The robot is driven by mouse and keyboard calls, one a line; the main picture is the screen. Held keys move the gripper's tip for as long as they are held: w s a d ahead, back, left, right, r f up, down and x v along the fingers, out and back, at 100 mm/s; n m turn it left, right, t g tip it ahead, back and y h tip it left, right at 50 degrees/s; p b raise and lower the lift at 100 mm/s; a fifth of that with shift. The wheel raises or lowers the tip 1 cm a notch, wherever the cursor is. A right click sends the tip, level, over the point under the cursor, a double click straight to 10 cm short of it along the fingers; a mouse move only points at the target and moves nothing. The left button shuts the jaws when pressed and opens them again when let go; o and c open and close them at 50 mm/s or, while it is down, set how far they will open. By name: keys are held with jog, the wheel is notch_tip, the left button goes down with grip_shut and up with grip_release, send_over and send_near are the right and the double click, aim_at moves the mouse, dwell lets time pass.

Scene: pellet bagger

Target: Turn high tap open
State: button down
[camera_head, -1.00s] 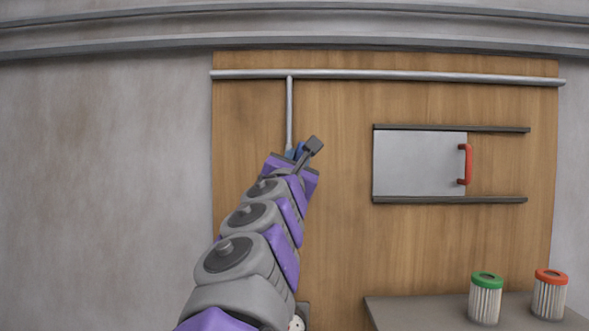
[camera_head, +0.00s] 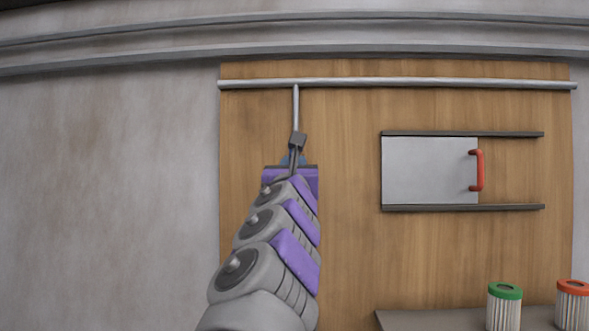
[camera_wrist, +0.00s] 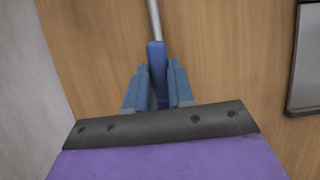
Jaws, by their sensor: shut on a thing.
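The high tap's blue lever (camera_wrist: 157,60) shows in the wrist view at the lower end of a thin grey vertical pipe (camera_wrist: 153,18). The lever lies nearly in line with that pipe. My gripper (camera_wrist: 158,72) is shut on the lever, with one blue finger on each side of it. In the head view my gripper (camera_head: 293,159) is at the lower end of the pipe (camera_head: 296,112), and my wrist and arm hide most of the tap there. The tap's body cannot be made out.
A horizontal pipe (camera_head: 400,84) crosses the top of the wooden panel (camera_head: 345,240). To the right is a grey sliding door (camera_head: 430,170) with a red handle (camera_head: 480,170) between dark rails. Green-topped (camera_head: 504,305) and red-topped (camera_head: 573,305) canisters stand lower right on a grey surface (camera_head: 430,320).

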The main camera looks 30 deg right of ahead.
jog(key=c, duration=1)
grip_release()
jog(key=shift+a, duration=0.2)
jog(key=shift+o, duration=0.2)
jog(key=shift+d, duration=0.1)
